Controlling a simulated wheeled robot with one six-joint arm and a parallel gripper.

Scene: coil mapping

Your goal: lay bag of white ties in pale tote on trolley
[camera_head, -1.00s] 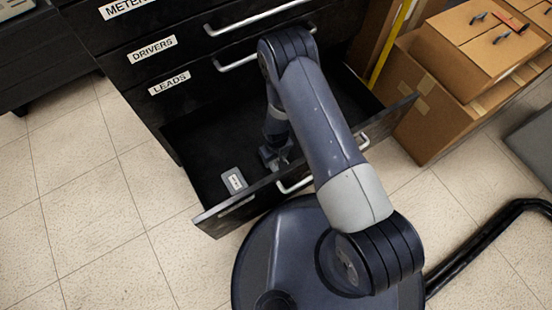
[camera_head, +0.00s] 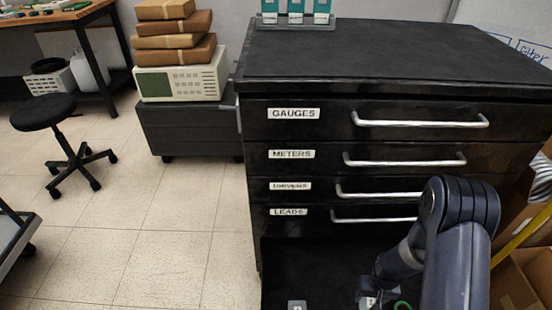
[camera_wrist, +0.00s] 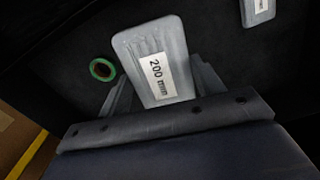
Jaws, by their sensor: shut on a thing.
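In the wrist view a flat pale grey bag (camera_wrist: 163,62) labelled "200 mm" stands between the two fingers of my gripper (camera_wrist: 160,90). The gripper is shut on it, inside the dark open bottom drawer. I cannot make out the ties inside or their colour. In the head view my gripper is low in the drawer and largely hidden by my arm. A trolley's edge (camera_head: 14,245) shows at the far left. No pale tote is visible on the part of it in view.
Another labelled pale bag (camera_wrist: 257,10) lies in the drawer, also at the bottom of the head view (camera_head: 297,305). A green ring (camera_wrist: 102,69) lies left of the held bag. A black stool (camera_head: 45,112) stands left. Cartons (camera_head: 525,280) stand right. Floor left of the cabinet (camera_head: 395,85) is clear.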

